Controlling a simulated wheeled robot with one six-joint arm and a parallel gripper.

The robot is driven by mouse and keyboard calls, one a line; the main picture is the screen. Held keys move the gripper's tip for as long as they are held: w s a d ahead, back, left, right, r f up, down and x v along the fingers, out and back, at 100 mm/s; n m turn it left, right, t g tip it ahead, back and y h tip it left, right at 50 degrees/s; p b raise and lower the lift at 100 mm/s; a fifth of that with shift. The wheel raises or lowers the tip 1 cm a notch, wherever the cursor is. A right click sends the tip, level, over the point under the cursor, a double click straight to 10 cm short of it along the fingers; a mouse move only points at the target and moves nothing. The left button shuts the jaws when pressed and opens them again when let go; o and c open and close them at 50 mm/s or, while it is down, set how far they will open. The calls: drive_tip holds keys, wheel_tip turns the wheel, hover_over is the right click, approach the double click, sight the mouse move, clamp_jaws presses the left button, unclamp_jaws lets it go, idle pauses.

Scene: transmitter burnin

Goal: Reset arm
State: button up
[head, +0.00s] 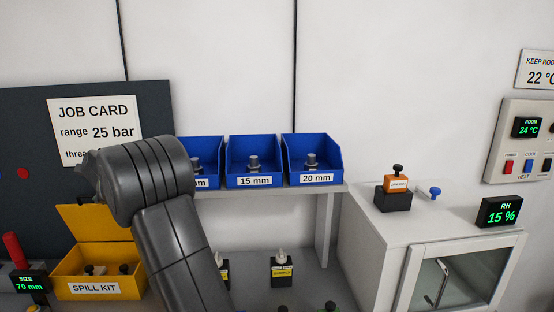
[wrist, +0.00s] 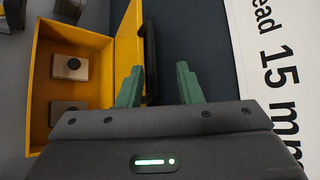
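My arm shows in the head view as dark grey links rising in front of the shelf, bent over to the left. My gripper is hidden in the head view. In the wrist view my gripper (wrist: 160,87) has two green fingers set well apart, with nothing between them. Beyond the fingers are the yellow spill kit box (wrist: 40,95), its open lid and a dark board. The spill kit (head: 95,289) also shows in the head view, left of my arm, with its lid up.
Blue bins (head: 254,161) stand on a shelf behind my arm. A white cabinet (head: 385,230) with a glass door stands at the right. The job card (head: 95,130) is on the dark board at the left. A small supply bottle (head: 282,271) stands below the shelf.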

drive_tip(key=p+x, duration=0.1)
drive_tip(key=x, duration=0.3)
drive_tip(key=shift+w+a+f, duration=0.15)
drive_tip(key=shift+a+f, duration=0.1)
drive_tip(key=shift+a, duration=0.05)
drive_tip(key=shift+a+f, duration=0.1)
